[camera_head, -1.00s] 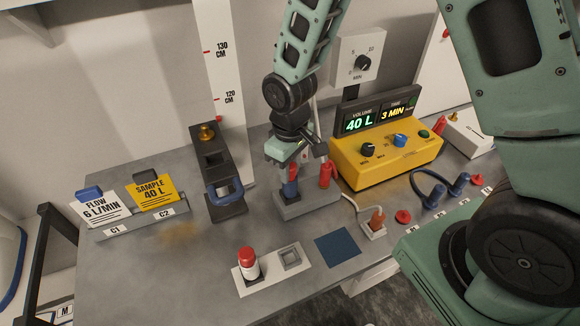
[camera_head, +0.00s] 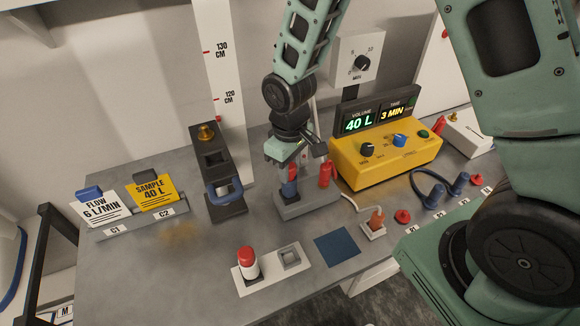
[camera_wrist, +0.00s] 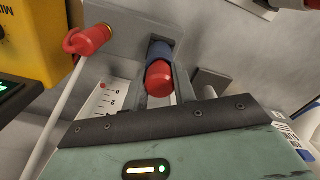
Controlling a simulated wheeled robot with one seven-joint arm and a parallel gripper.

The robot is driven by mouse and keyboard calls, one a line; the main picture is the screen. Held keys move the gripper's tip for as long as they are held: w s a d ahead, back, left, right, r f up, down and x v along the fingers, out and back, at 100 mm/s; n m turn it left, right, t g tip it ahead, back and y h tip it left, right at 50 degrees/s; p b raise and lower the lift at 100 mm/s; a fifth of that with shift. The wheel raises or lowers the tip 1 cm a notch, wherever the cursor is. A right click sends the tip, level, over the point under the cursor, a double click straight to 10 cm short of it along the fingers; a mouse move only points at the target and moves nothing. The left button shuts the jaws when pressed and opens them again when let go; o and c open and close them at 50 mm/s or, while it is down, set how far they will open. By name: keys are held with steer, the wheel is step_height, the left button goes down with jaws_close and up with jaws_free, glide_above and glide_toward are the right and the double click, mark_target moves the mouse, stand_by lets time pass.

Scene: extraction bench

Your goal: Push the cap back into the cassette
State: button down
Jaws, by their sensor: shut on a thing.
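My gripper (camera_head: 290,168) points down over a grey block (camera_head: 308,206) at the middle of the bench. In the wrist view its two fingers (camera_wrist: 159,85) are shut around a red cap (camera_wrist: 159,78). A dark blue cassette body (camera_wrist: 160,52) lies just beyond the cap, in line with it, at the opening of the grey block. The blue body also shows below the fingers in the head view (camera_head: 289,189). The cap looks close against the blue body; I cannot tell how deep it sits, as the fingers hide part of it.
A red hose fitting (camera_head: 325,174) stands close right of the gripper; its pale hose shows in the wrist view. A yellow pump (camera_head: 385,160) is to the right, a dark stand (camera_head: 224,180) to the left. A red-topped white bottle (camera_head: 247,264) stands in front.

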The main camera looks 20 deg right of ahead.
steer(key=shift+s+f, duration=0.35)
steer(key=shift+f, duration=0.3)
steer(key=c, duration=1.2)
jaws_free()
steer(key=shift+o, duration=0.7)
steer(key=shift+w+r, duration=0.15)
steer(key=shift+r, duration=0.25)
step_height(320, 180, up, 18)
steer(key=b, duration=0.3)
steer(key=shift+w, duration=0.15)
steer(key=shift+f, duration=0.1)
steer(key=s+a+f+n+b, duration=0.1)
steer(key=s+a+f+b, duration=0.1)
steer(key=s, duration=0.8)
steer(key=s+a+f+b, duration=0.1)
steer(key=s+a+f, duration=0.3)
steer(key=s, duration=0.6)
step_height(320, 180, down, 2)
steer(key=shift+a+f+n+y+b, duration=0.15)
steer(key=shift+f+n+y+b, duration=0.15)
steer(key=shift+n+b, duration=0.1)
